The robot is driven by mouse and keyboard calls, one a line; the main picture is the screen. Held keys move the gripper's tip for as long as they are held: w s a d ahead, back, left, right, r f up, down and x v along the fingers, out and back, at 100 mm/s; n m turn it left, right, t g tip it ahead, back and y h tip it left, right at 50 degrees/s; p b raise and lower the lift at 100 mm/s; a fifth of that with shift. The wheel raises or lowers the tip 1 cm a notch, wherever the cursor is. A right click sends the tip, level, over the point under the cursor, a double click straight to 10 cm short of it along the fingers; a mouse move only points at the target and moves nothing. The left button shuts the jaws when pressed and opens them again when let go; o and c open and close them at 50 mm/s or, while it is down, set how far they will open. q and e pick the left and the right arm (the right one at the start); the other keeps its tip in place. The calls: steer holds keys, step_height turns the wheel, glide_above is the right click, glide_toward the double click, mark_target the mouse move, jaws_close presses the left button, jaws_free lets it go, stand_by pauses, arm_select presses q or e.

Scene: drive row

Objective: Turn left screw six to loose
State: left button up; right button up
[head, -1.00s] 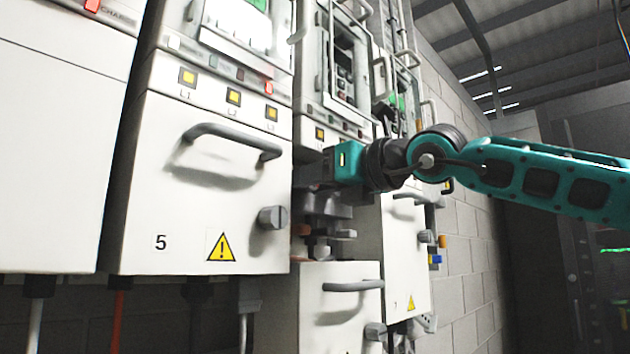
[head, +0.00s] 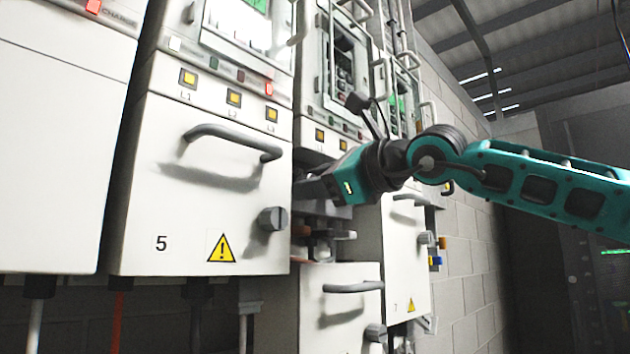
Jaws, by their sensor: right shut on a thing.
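My right gripper (head: 312,190) comes in from the right and reaches into the open bay between the cabinet front marked 5 and the one marked 7. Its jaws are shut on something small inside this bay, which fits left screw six. The screw itself is hidden behind the gripper and the edge of cabinet 5. The bay's white front (head: 338,305), with a grey handle and a knob, sits lower than its neighbours. Dark fittings (head: 325,232) show in the bay under the gripper. My left gripper is not in view.
Cabinet front 5 (head: 190,215), with a handle, knob and warning sign, stands close on the left of the gripper. Cabinet front 7 (head: 405,265) is on the right. Open room lies right of the block wall (head: 470,270).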

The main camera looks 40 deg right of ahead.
steer(key=shift+n+p, duration=1.85)
steer(key=shift+n, duration=5.25)
steer(key=o, duration=0.8)
steer(key=shift+o, duration=0.7)
